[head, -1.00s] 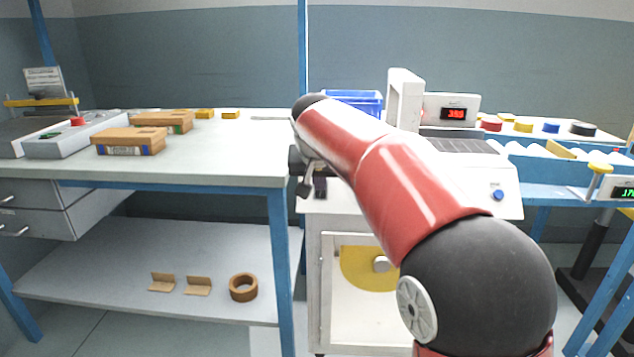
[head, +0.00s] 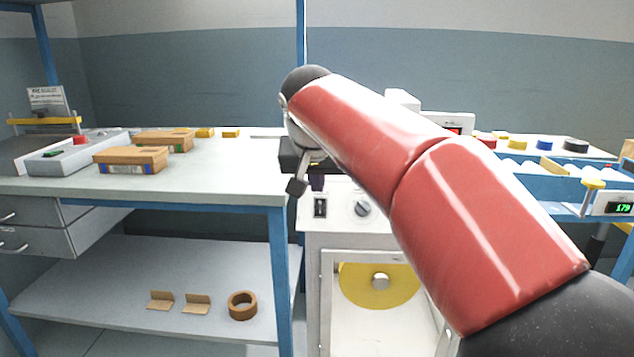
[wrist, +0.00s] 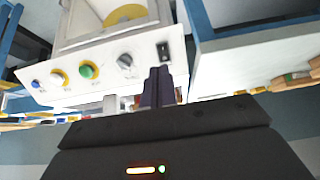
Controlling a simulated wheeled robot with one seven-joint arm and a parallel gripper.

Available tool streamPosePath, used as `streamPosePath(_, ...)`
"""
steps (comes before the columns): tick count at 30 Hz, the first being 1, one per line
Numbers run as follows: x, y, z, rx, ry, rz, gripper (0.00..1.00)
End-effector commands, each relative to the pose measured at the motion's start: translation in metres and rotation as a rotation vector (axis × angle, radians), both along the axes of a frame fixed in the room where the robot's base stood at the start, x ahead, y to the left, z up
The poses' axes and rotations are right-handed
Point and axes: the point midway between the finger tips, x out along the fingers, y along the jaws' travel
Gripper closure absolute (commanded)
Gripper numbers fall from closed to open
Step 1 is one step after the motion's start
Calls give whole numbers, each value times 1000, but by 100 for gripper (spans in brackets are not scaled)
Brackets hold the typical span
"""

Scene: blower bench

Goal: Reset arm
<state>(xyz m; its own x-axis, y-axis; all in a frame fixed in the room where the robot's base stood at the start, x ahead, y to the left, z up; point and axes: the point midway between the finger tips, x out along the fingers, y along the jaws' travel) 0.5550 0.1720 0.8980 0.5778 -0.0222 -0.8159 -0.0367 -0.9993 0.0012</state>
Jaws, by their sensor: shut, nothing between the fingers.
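My red arm crosses the right half of the head view, with its wrist near the right end of the workbench. My gripper (head: 318,182) is small and dark there, partly hidden by my wrist, and points down in front of the white machine (head: 345,215). In the wrist view the two dark fingers of my gripper (wrist: 158,86) are together with nothing between them. Beyond them is the machine's control panel (wrist: 100,75), seen upside down, with a black switch (wrist: 164,51), a grey knob (wrist: 125,61) and a green button (wrist: 86,71).
A yellow disc (head: 360,285) shows in the machine's window. A blue conveyor (head: 560,185) stands at right, partly behind my arm.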

Motion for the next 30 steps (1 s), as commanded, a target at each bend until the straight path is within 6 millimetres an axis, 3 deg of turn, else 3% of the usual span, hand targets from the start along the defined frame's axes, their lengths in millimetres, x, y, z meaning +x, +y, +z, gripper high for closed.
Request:
streamPosePath(4, -5, -8, -1, -1, 4, -1, 100)
streamPosePath(8, -32, -42, -9, -2, 24, 4, 100)
streamPosePath(14, -122, -115, -55, -1, 73, 23, 100)
streamPosePath(18, -190, -148, -104, 1, 97, 33, 100)
streamPosePath(24, -258, -168, -167, 2, 117, 35, 100)
streamPosePath(30, -279, -172, -192, 3, 123, 35, 100)
